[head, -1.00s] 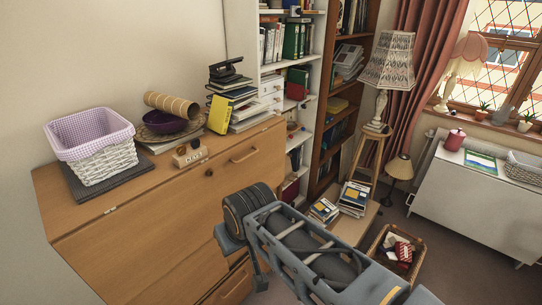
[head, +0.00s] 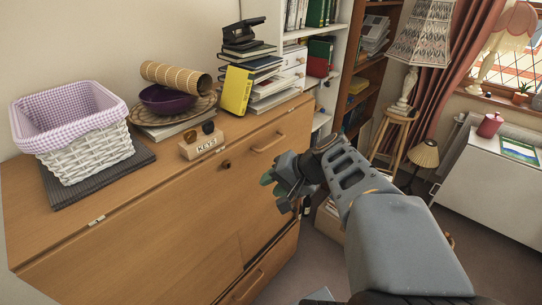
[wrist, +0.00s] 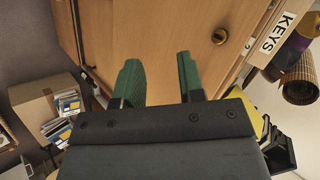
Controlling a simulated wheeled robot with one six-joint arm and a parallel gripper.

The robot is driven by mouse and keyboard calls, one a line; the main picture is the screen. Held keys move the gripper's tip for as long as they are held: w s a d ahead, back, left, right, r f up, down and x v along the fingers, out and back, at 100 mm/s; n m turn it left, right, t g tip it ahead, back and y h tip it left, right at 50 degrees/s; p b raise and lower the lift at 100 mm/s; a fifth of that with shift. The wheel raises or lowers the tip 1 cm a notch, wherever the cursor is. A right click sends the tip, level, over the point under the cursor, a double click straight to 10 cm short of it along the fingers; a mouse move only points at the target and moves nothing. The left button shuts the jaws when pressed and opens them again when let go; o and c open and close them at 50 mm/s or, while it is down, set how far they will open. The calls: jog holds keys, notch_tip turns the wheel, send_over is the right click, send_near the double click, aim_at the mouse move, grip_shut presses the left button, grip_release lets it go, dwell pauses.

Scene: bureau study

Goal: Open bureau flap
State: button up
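The wooden bureau (head: 150,235) stands at the left in the head view. Its front flap (head: 185,205) looks shut. A wooden bar handle (head: 268,143) is near the front's upper right, and a round knob or lock (head: 226,165) is left of it. The round fitting also shows in the wrist view (wrist: 219,36). My gripper (head: 275,190) is in front of the bureau's right part, below the handle in the picture. In the wrist view my gripper (wrist: 158,70) has its two green fingers apart, with nothing between them. The bar handle is not clear there.
On the bureau top are a lined white basket (head: 85,155), a purple bowl (head: 165,98), a KEYS block (head: 201,143) and stacked books (head: 236,90). Bookshelves (head: 325,45) stand behind at right. A stool with a lamp (head: 398,118) and a white cabinet (head: 495,185) are farther right.

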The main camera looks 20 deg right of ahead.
jog(key=w+d+m+t+b, duration=0.2)
jog(key=w+d+m+t, duration=0.15)
jog(key=d, duration=0.25)
jog(key=m+t+b, duration=0.2)
jog(key=t, duration=0.2)
send_near(273, 144)
jog(key=p+x, duration=0.1)
jog(key=x, duration=0.4)
jog(key=p+x, duration=0.1)
jog(key=x, duration=0.4)
jog(key=shift+w+d+f, duration=0.1)
jog(key=shift+w+f, duration=0.05)
jog(key=shift+w, duration=0.2)
grip_shut()
